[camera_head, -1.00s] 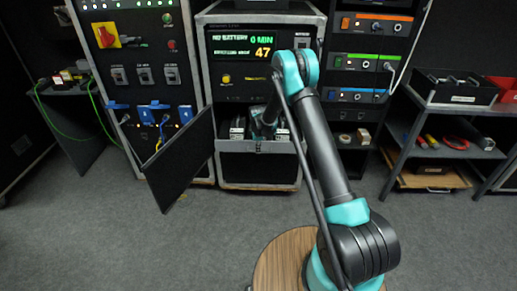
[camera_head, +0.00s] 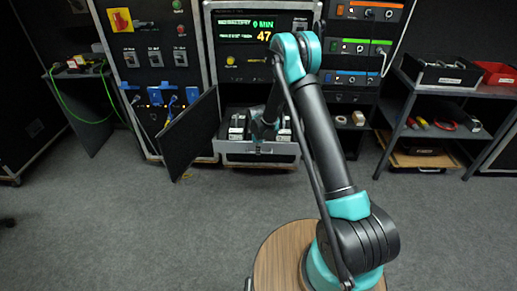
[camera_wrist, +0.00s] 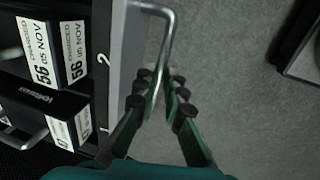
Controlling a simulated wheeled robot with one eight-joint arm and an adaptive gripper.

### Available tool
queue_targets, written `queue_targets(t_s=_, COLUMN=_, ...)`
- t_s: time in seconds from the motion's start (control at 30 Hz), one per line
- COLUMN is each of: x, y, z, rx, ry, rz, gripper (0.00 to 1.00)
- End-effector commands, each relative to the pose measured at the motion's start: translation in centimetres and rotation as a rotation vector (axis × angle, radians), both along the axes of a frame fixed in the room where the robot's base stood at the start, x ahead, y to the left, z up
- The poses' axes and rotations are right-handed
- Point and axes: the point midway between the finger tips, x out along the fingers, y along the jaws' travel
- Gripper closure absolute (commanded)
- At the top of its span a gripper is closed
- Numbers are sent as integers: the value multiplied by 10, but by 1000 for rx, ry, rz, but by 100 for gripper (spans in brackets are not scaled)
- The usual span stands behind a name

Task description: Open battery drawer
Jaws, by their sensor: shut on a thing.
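The battery drawer (camera_head: 235,148) is pulled out from the cabinet under the lit display. It also shows in the wrist view, where its grey front edge (camera_wrist: 122,75) runs up and down beside a bent metal handle (camera_wrist: 165,42). My gripper (camera_wrist: 163,88) is shut on this handle, with fingers on both sides of the bar. In the head view my gripper (camera_head: 259,131) is small and partly hidden by my arm at the drawer front. Black batteries (camera_wrist: 48,112) with white labels lie in the drawer, by the numbers 1 and 2 on its edge.
An open cabinet door panel (camera_head: 190,137) stands out just left of the drawer. A display (camera_head: 247,28) shows "47" above it. A shelf cart (camera_head: 440,110) with bins stands at the right. The grey floor (camera_head: 130,225) in front is clear.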

Motion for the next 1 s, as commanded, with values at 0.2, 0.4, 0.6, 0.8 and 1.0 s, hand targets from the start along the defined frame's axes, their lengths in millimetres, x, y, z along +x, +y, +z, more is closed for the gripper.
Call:
queue_targets(t_s=0.2, x=-3, y=0, z=0, rx=0, ry=0, rz=0, gripper=100)
queue_targets(t_s=0.4, x=-3, y=0, z=0, rx=0, ry=0, rz=0, gripper=100)
queue_targets(t_s=0.6, x=-3, y=0, z=0, rx=0, ry=0, rz=0, gripper=76)
queue_targets(t_s=0.8, x=-3, y=0, z=0, rx=0, ry=0, rz=0, gripper=69)
queue_targets(t_s=1.0, x=-3, y=0, z=2, rx=0, ry=0, rz=0, gripper=69)
